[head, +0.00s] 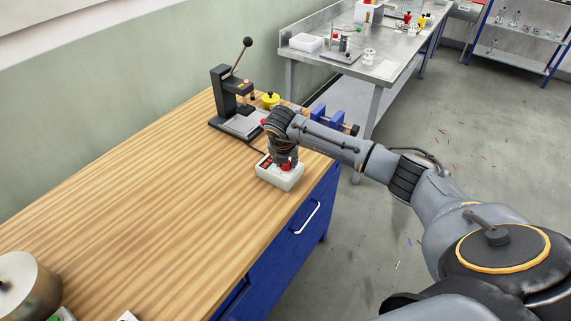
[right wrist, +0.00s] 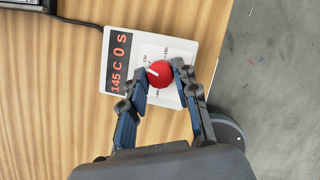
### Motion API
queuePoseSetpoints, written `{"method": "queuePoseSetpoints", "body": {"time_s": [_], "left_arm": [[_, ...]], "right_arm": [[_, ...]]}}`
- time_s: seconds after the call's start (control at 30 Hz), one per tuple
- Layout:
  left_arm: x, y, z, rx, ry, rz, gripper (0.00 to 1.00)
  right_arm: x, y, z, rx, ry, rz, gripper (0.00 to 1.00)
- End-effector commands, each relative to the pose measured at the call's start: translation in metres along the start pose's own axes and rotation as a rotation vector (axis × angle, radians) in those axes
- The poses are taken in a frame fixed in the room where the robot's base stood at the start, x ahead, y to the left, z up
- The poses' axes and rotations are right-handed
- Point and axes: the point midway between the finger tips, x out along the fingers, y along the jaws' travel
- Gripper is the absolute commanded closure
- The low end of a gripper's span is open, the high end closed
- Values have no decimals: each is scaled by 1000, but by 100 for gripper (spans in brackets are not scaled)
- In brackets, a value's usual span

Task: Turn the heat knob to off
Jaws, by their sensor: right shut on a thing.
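The heat knob (right wrist: 160,73) is a round red knob with a white pointer line, on the face of a white control box (head: 282,178). In the right wrist view the pointer aims to the left and slightly up. The box (right wrist: 183,45) has a dark display with red characters that seem to read "145 C 0 S" and a white dial plate with small marks. My right gripper (right wrist: 160,85) is shut on the knob, one finger on each side. In the head view the gripper and wrist partly hide the knob. My left gripper is not in view.
The box sits near the right edge of the wooden bench (head: 130,200). Behind it stand a black lever press (head: 232,105), a yellow-topped item (head: 270,100) and a blue vise (head: 330,120). A dark cable (right wrist: 78,20) leaves the box. The bench's middle is clear.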

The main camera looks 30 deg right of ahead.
Motion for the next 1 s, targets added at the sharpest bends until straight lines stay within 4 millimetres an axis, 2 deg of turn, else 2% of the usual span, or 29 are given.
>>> {"method": "queuePoseSetpoints", "body": {"time_s": [0.03, 0.5, 1.0], "left_arm": [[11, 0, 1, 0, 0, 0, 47], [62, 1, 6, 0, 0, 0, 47], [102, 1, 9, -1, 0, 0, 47]], "right_arm": [[4, -1, 0, -37, -4, 17, 100], [5, -4, 1, -445, -5, 186, 100], [4, -5, 3, -882, -5, 368, 100]]}}
